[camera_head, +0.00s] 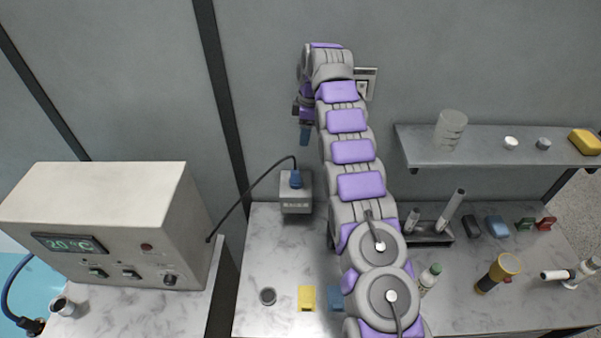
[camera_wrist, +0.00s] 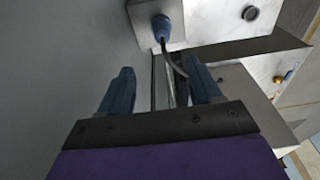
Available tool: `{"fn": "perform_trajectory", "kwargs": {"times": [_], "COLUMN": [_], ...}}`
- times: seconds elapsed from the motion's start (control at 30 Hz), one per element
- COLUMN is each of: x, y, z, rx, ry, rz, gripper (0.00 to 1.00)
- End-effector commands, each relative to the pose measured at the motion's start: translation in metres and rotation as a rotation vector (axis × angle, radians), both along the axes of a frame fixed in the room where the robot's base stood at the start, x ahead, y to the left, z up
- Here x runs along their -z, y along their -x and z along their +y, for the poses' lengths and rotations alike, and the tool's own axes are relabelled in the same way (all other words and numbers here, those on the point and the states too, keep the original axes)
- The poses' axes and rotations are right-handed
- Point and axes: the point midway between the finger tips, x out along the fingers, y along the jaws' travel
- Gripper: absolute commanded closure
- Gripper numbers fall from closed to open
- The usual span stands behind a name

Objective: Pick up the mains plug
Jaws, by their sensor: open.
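The mains plug (camera_head: 296,179) is blue and sits in the top of a grey socket box (camera_head: 296,203) on the marble counter against the wall. A black cable runs from it to the beige control unit at left. My gripper (camera_head: 304,136) hangs above the plug, fingers pointing down, with a clear gap between them. In the wrist view the plug (camera_wrist: 161,28) shows beyond the blue fingertips (camera_wrist: 160,78), near the top and roughly centred between them. The fingers are apart and hold nothing. The plug's pins are hidden in the box.
The beige control unit (camera_head: 105,220) stands at left. A wall shelf (camera_head: 480,150) carries several small items at right. My arm hides part of the middle.

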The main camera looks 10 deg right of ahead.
Motion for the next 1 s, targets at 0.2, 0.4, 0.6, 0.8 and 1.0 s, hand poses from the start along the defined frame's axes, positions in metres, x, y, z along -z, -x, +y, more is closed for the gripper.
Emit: {"fn": "perform_trajectory", "kwargs": {"times": [0.2, 0.4, 0.6, 0.8, 1.0], "x": [0.02, 0.048, 0.075, 0.101, 0.121], "y": [-0.003, -0.004, -0.002, -0.002, -0.003], "z": [0.003, -0.005, -0.004, 0.011, 0.02], "rx": [-0.014, -0.014, -0.013, -0.014, -0.016], "ry": [0.002, -0.01, -0.012, -0.002, 0.001], "rz": [-0.006, -0.006, -0.001, -0.001, -0.003], "gripper": [0.36, 0.36, 0.36, 0.36, 0.36]}}
